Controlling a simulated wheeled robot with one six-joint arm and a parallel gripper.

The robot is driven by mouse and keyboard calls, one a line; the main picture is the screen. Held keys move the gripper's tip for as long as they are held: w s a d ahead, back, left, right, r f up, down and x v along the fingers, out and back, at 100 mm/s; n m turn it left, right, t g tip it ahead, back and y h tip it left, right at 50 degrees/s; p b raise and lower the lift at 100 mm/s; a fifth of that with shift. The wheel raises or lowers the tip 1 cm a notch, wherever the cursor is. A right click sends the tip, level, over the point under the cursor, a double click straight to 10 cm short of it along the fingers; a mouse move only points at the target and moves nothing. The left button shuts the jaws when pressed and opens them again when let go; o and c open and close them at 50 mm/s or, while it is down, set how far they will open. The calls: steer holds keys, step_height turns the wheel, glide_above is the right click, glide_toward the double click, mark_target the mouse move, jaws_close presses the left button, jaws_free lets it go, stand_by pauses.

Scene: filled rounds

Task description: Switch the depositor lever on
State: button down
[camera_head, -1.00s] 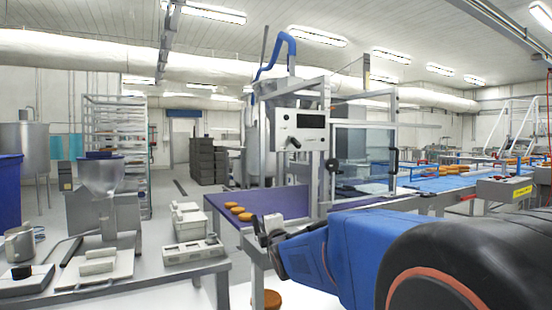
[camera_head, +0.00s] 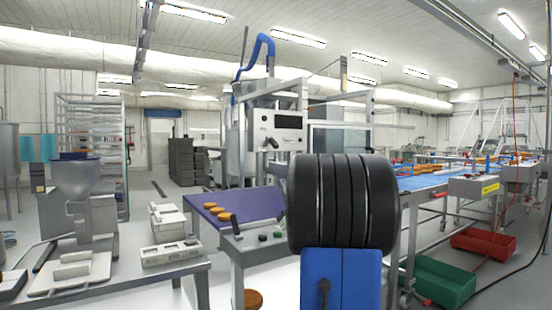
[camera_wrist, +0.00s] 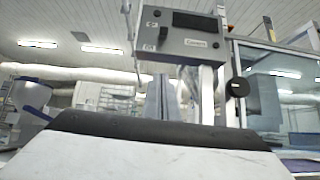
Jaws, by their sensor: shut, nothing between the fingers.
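The depositor (camera_head: 276,130) is a tall steel machine with a grey control box on its front. A short dark-tipped handle (camera_head: 270,143) shows at the box's lower edge. A separate low panel (camera_head: 258,241) in front has a black-knobbed control (camera_head: 234,222) and buttons. I cannot tell which of these is the depositor lever, or its setting. In the wrist view the control box (camera_wrist: 190,40) is above and ahead. My gripper (camera_wrist: 161,90) is shut and empty, its grey fingers pointing at the machine, apart from the box. In the head view my own arm hides it.
A purple belt (camera_head: 240,203) with brown rounds runs beside the panel. A blue conveyor (camera_head: 420,181) is at right, with green (camera_head: 440,283) and red (camera_head: 483,243) crates beneath. A steel table (camera_head: 178,267) with equipment stands at left.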

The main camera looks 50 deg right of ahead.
mark_target(273, 142)
steer(key=shift+s+n, duration=0.2)
steer(key=shift+n, duration=0.1)
steer(key=shift+d, duration=0.1)
steer(key=w+d+r, duration=0.1)
steer(key=w+r, duration=0.4)
steer(key=r, duration=0.5)
steer(key=shift+r, duration=0.25)
steer(key=shift+r, duration=0.1)
stand_by(0.3)
